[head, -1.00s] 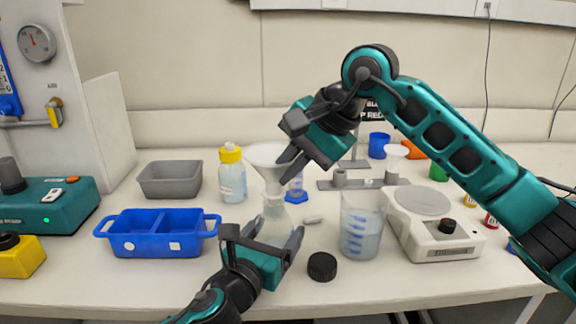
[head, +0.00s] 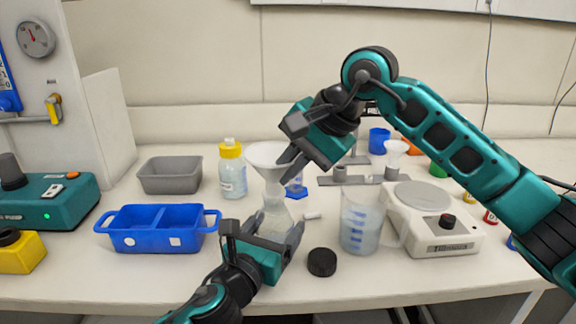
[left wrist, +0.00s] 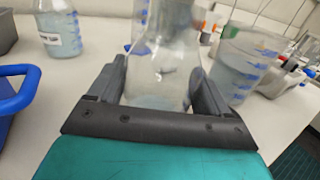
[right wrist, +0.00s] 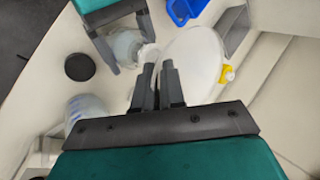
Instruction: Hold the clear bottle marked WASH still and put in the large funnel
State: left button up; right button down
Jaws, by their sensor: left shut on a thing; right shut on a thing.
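The clear bottle (head: 276,218) stands upright on the bench at the middle of the head view. My left gripper (head: 279,230) is shut around its lower body; no WASH mark is readable on it. The bottle also fills the space between the fingers in the left wrist view (left wrist: 160,85). The large white funnel (head: 266,154) is upright above the bottle's neck. My right gripper (head: 285,163) is shut on its rim, seen also in the right wrist view (right wrist: 195,58). The funnel's stem is at the bottle's mouth; I cannot tell whether it is inside.
A blue divided tray (head: 155,241) and a grey bin (head: 168,178) stand at left. A yellow-capped bottle (head: 232,175) stands behind. A black cap (head: 322,262), a beaker (head: 358,224) and a balance (head: 440,232) are at right. A small white piece (head: 313,215) lies behind the cap.

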pick_arm(q)
jog(key=shift+s+f, duration=0.1)
jog(key=shift+f, duration=0.55)
pick_arm(e)
jog(key=shift+f, duration=0.4)
jog(key=c, duration=1.1)
grip_release()
jog(key=shift+c, duration=0.2)
pick_arm(q)
jog(key=o, duration=1.4)
jog(key=shift+r, duration=0.25)
pick_arm(e)
jog(key=v, duration=0.8)
